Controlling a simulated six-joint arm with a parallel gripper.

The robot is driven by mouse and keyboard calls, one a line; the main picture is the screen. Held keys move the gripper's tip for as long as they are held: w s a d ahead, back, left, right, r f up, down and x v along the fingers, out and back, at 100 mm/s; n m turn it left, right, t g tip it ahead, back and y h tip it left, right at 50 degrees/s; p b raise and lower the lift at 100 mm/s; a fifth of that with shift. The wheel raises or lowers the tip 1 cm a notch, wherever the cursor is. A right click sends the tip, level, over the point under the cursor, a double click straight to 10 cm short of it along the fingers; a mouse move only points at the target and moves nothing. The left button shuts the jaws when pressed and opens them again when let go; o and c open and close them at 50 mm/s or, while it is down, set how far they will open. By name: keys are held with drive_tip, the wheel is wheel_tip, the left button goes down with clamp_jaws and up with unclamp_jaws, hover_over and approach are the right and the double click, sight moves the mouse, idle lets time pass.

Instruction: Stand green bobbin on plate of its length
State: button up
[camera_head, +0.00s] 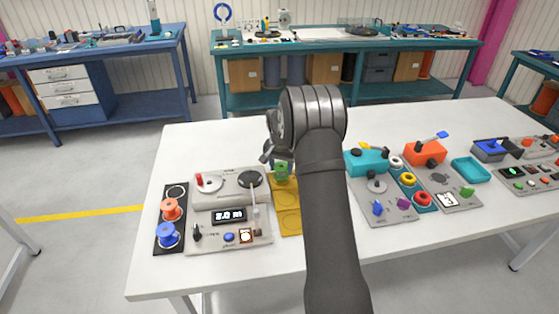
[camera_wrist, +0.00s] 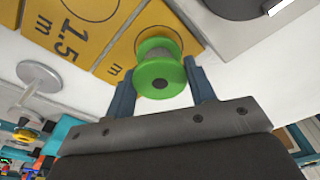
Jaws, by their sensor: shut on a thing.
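The green bobbin (camera_wrist: 160,80), with green flanges and a grey wound middle, is between the two blue-grey fingers of my gripper (camera_wrist: 160,88), which is shut on it. In the head view the bobbin (camera_head: 282,170) shows just left of my arm, at the far end of the yellow plates (camera_head: 289,222). In the wrist view one yellow plate (camera_wrist: 68,28) reads "1.5 m" beside a black circle. The bobbin is over the neighbouring yellow plate (camera_wrist: 118,62), whose number is hidden; only an "m" shows. I cannot tell whether the bobbin touches it.
Left of the yellow plates is a grey measuring machine (camera_head: 230,238) with a small display. A black strip (camera_head: 158,243) holds an orange spool (camera_head: 171,209) and a blue spool (camera_head: 168,235). Right of my arm stand teal (camera_head: 367,161) and orange devices (camera_head: 425,152). The table's front right is clear.

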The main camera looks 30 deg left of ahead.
drive_tip(key=shift+f, duration=0.45)
drive_tip(key=shift+f, duration=0.1)
drive_tip(key=shift+f, duration=0.15)
drive_tip(key=o, duration=1)
drive_tip(key=shift+o, duration=0.2)
wheel_tip(320, 180, up, 8)
drive_tip(key=shift+f, duration=0.15)
